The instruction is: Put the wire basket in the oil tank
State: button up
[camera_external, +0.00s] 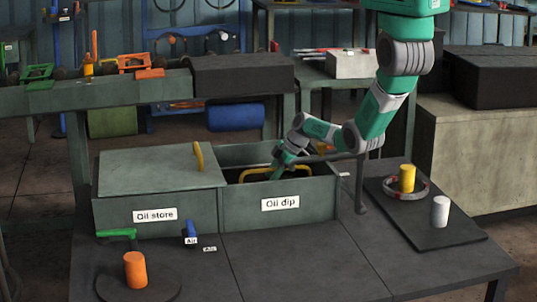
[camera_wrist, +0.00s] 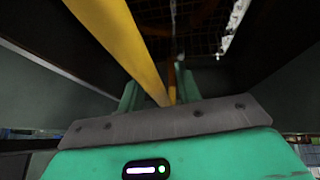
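The open tank labelled "Oil dip" (camera_external: 315,203) stands at the middle of the bench. A yellow handle (camera_external: 252,172) shows inside its opening, and dark wire mesh (camera_wrist: 205,15) shows beyond the handle in the wrist view. The rest of the wire basket is hidden by the tank walls. My gripper (camera_external: 277,175) reaches down into the opening at the handle. In the wrist view the yellow handle (camera_wrist: 120,40) runs close to my gripper (camera_wrist: 158,92), whose fingers stand apart on either side of its far end. Whether they clamp it is unclear.
The closed "Oil store" compartment (camera_external: 120,207) with a yellow lid handle (camera_external: 198,156) adjoins on the left. An orange cylinder (camera_external: 135,270) stands front left. A yellow cylinder (camera_external: 407,178) in a ring and a white cylinder (camera_external: 440,211) stand right.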

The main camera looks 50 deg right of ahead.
jog(key=shift+r+p, duration=0.35)
jog(key=shift+r, duration=0.05)
jog(key=p+v, duration=0.5)
jog(key=v, duration=0.6)
jog(key=shift+s+d, duration=0.2)
jog(key=shift+r, duration=0.15)
